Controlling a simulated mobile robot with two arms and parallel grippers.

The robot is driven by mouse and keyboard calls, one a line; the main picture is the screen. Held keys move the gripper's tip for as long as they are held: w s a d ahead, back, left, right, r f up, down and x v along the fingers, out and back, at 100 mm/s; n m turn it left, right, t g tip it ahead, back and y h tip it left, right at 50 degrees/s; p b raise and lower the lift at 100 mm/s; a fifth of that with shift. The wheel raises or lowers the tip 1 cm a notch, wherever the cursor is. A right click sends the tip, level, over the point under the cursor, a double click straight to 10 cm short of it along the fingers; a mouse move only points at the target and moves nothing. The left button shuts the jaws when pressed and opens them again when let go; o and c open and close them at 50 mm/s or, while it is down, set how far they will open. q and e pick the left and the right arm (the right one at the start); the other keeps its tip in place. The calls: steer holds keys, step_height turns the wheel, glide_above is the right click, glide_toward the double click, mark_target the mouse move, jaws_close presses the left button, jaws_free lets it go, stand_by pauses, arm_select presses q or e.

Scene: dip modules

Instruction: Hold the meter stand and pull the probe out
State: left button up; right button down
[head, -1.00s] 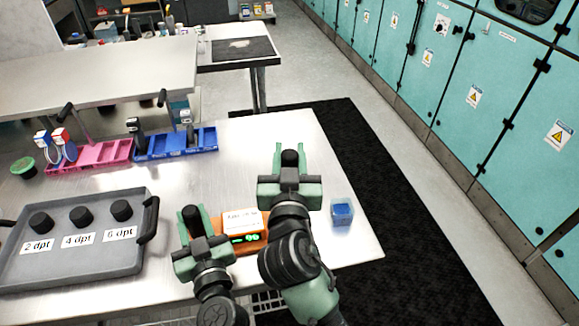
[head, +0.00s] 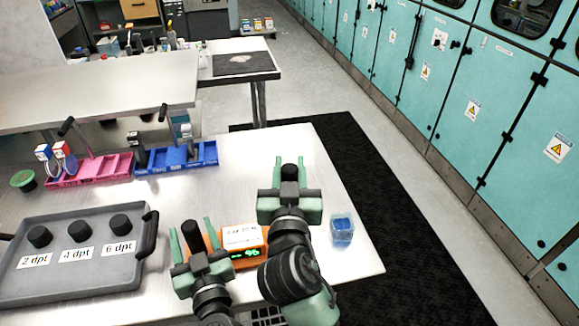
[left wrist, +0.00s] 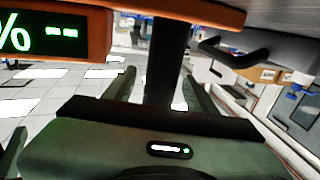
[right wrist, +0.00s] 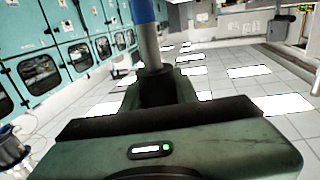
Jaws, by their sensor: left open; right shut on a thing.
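The orange meter (head: 248,256) with a green display and white label stands near the table's front edge; its display also shows in the left wrist view (left wrist: 42,34). My left gripper (head: 192,228) is open at the meter's left side. In the left wrist view a dark upright post (left wrist: 163,55), which looks like part of the stand, is between the spread fingers. My right gripper (head: 290,172) is shut, right of and above the meter. In the right wrist view it holds a grey rod with a blue end (right wrist: 150,45), seemingly the probe. Its grasped part is dark and partly hidden.
A clear cup with blue contents (head: 342,230) stands right of my right gripper. A grey tray (head: 75,282) with black knobs is at left. Pink (head: 95,170) and blue (head: 178,163) racks stand behind. The table between them is clear.

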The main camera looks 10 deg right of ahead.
arm_select(q)
step_height(320, 180, up, 8)
steer(key=p, duration=1)
steer(key=shift+f+p, duration=0.2)
steer(key=shift+p, duration=0.1)
steer(key=shift+p+v, duration=1.1)
steer(key=shift+v, duration=1.1)
steer(key=shift+p+v, duration=0.85)
steer(key=shift+v, duration=1.5)
